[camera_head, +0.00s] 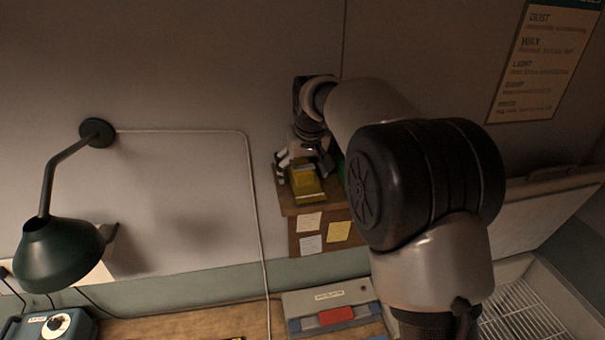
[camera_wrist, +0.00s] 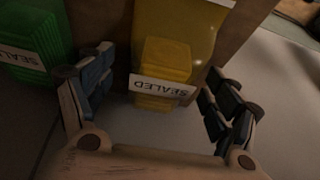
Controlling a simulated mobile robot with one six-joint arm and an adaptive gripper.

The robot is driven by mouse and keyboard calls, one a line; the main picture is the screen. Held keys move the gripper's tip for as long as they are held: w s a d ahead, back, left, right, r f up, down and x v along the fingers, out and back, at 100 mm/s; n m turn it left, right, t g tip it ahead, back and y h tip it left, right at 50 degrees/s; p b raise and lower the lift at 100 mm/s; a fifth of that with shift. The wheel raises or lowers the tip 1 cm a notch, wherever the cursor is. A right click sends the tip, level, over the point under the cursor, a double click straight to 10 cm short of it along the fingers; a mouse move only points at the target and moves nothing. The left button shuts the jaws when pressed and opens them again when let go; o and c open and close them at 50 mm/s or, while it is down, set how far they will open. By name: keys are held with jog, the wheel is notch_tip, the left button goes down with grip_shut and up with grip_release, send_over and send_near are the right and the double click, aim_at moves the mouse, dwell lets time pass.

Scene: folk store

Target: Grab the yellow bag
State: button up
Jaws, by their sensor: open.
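The yellow bag (camera_head: 306,184) rests on a small wooden wall shelf (camera_head: 331,184) in the head view. In the wrist view the yellow bag (camera_wrist: 200,30) has a white label reading "SEALED" and a blocky yellow lower part. My gripper (camera_head: 307,162) is at the shelf, right by the bag. In the wrist view my gripper (camera_wrist: 152,92) is open, with one finger on each side of the bag's lower part.
A green sealed item (camera_wrist: 35,40) stands left of the bag, close to the left finger. Sticky notes (camera_head: 338,232) hang on the shelf's front. A green lamp (camera_head: 55,252) is at the left, and a boxed device (camera_head: 330,305) sits on the bench below.

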jog(key=shift+c, duration=0.4)
jog(key=c, duration=1.1)
jog(key=shift+r, duration=0.15)
